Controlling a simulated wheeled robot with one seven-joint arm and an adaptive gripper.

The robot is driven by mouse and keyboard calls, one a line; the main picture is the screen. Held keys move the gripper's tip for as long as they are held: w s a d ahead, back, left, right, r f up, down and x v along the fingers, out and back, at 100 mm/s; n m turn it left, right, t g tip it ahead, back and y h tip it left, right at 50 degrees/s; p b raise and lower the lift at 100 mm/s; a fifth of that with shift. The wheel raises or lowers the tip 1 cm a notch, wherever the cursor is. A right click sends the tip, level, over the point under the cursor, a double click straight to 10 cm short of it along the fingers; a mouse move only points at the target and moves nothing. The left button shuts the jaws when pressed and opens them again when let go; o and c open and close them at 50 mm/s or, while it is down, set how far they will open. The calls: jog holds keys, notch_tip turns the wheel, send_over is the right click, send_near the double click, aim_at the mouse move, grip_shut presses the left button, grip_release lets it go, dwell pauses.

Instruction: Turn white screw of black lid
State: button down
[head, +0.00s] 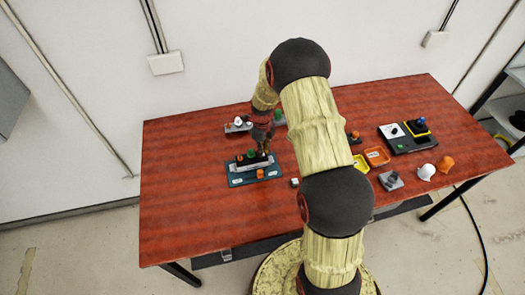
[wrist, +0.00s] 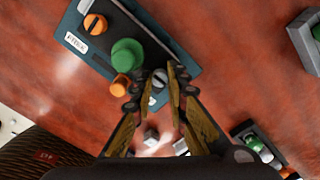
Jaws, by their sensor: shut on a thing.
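A teal board (head: 240,181) with a dark lid-like part on it lies at the left of the red table. It carries a green knob (wrist: 127,54), an orange screw with a slot (wrist: 95,22), another orange knob (wrist: 121,87) and a whitish screw (wrist: 158,76). My gripper (wrist: 166,76) reaches down over the board's edge, its fingertips closed around the whitish screw. The fingers partly hide the screw. In the head view my gripper (head: 263,147) is above the board, and the screw itself is hard to make out.
Another small board (head: 238,127) with a white knob stands behind. The table's left front is clear.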

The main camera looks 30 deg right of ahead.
dwell(0.4)
jog(key=n, duration=0.3)
jog(key=shift+n+b, duration=0.3)
jog(key=shift+b, duration=0.1)
jog(key=n, duration=0.3)
jog(key=shift+n+b, duration=0.3)
jog(key=n, duration=0.3)
jog(key=shift+n, duration=0.4)
jog(key=shift+n+b, duration=0.4)
jog(key=shift+n, duration=1.5)
jog(key=c, duration=1.7)
grip_release()
jog(key=shift+c, duration=0.2)
